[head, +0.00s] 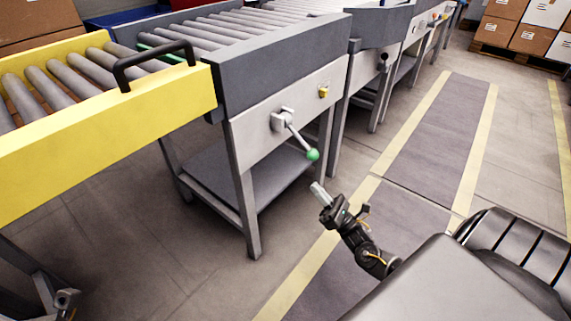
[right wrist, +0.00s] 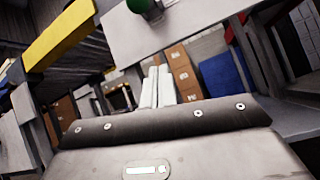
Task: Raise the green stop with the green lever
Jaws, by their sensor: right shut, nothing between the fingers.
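The green lever is a metal rod with a green ball knob (head: 313,154), pivoted on a grey bracket on the front panel of the grey roller conveyor. It slants down to the right. The knob also shows at the top edge of the right wrist view (right wrist: 139,4). The green stop (head: 165,54) is a thin green strip among the rollers near the yellow section, partly hidden by the black handle. My right gripper (head: 320,193) is shut and empty, below the knob and apart from it. Its two pale fingers (right wrist: 155,86) lie close together. My left gripper is not in view.
A yellow roller section (head: 110,125) with a black handle (head: 155,62) stands at the left. A small yellow knob (head: 323,92) sits right of the lever bracket. The conveyor has a lower shelf (head: 255,180) and legs. Floor in front is clear; boxes (head: 535,38) stand far right.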

